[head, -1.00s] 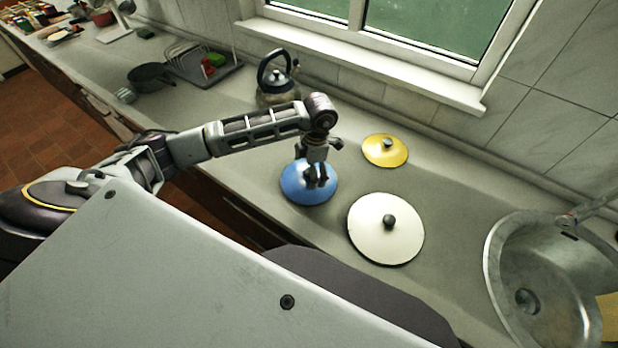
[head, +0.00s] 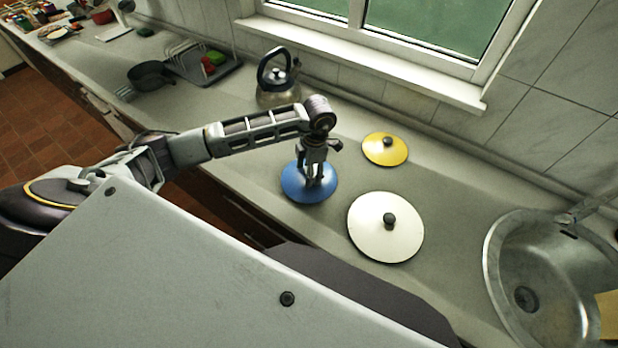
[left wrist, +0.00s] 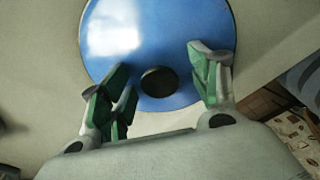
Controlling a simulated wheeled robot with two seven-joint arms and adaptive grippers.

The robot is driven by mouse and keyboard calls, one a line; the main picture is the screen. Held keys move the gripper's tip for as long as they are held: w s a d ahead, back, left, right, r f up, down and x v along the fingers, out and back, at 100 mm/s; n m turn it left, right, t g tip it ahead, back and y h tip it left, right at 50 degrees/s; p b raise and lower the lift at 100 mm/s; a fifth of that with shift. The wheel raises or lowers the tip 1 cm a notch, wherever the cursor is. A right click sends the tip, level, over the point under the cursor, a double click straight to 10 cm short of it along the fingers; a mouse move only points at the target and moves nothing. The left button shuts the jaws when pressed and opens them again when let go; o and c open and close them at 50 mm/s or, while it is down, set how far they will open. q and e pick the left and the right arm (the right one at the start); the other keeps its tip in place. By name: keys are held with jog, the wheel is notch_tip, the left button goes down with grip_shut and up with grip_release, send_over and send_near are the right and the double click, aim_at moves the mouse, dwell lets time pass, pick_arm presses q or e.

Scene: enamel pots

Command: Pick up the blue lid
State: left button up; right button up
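The blue lid (head: 296,188) lies on the counter below my left gripper (head: 314,180). In the left wrist view the blue lid (left wrist: 190,27) fills the upper middle, with its dark round knob (left wrist: 159,81) near the centre. My left gripper (left wrist: 160,78) is open there, one finger on each side of the knob with gaps visible. I cannot tell exactly how high the fingertips are above the lid. In the head view the gripper hides the knob. My right gripper is not in view.
A white lid (head: 375,237) lies to the right, in front of a yellow lid (head: 373,153). A kettle (head: 278,90) stands behind my left arm. A metal sink (head: 505,250) is at the far right. Bare counter lies between the lids and sink.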

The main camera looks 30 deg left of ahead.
pick_arm(q)
jog(key=shift+s, duration=0.2)
jog(key=c, duration=0.9)
jog(key=shift+f, duration=0.15)
jog(key=shift+c, duration=0.4)
jog(key=shift+s, duration=0.1)
jog(key=shift+r, duration=0.55)
jog(key=r, duration=0.2)
jog(key=r+b, duration=0.1)
jog(key=r, duration=0.5)
jog(key=shift+w+r+b, duration=0.1)
jog(key=shift+w+b, duration=0.25)
jog(key=shift+r, duration=0.55)
jog(key=shift+s+f, duration=0.1)
jog(key=shift+s, duration=0.05)
